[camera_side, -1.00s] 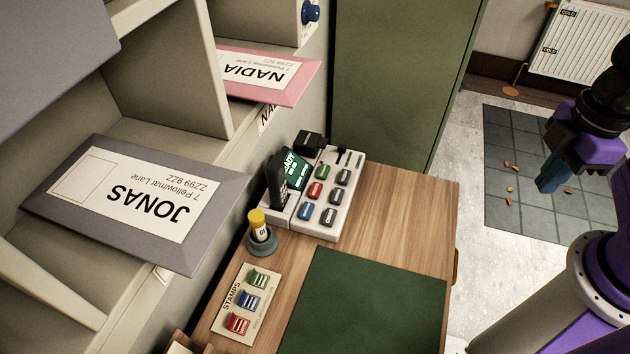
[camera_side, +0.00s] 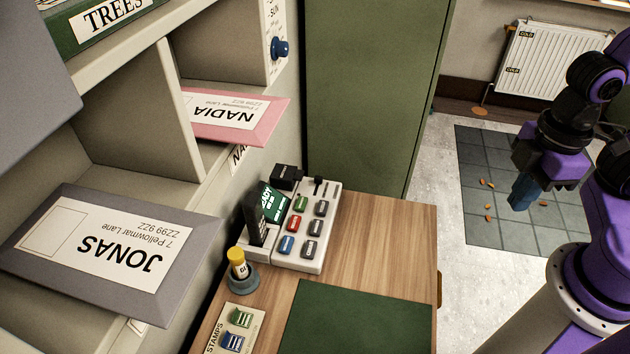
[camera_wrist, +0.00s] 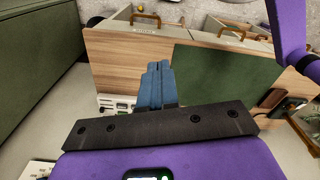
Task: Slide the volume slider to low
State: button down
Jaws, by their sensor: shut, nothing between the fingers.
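A pale desk phone console (camera_side: 331,207) stands at the back of the wooden desk in the side view, with a handset, a green screen and coloured buttons. Short slider tracks lie at its far end, with a small dark knob (camera_side: 318,183) on one. The scale labels are too small to read. My gripper (camera_side: 519,201) is shut and empty, held in the air well to the right of the desk. In the wrist view, its blue fingers (camera_wrist: 157,84) are together, and part of the console (camera_wrist: 117,103) shows left of them.
A green mat (camera_side: 360,318) covers the desk front. A yellow-capped stick in a holder (camera_side: 241,273) and stamps (camera_side: 235,328) are left of it. Shelves with grey (camera_side: 60,285) and pink envelopes (camera_side: 270,122) rise at left. A green cabinet (camera_side: 375,90) stands behind.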

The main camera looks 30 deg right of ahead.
dwell(0.4)
jog(key=c, duration=1.5)
grip_release()
jog(key=shift+o, duration=1.3)
jog(key=shift+w+a, duration=0.2)
jog(key=shift+w, duration=0.05)
jog(key=m, duration=2.2)
send_over(319, 176)
notch_tip(319, 176, down, 6)
notch_tip(319, 176, down, 16)
jog(key=shift+f, duration=0.2)
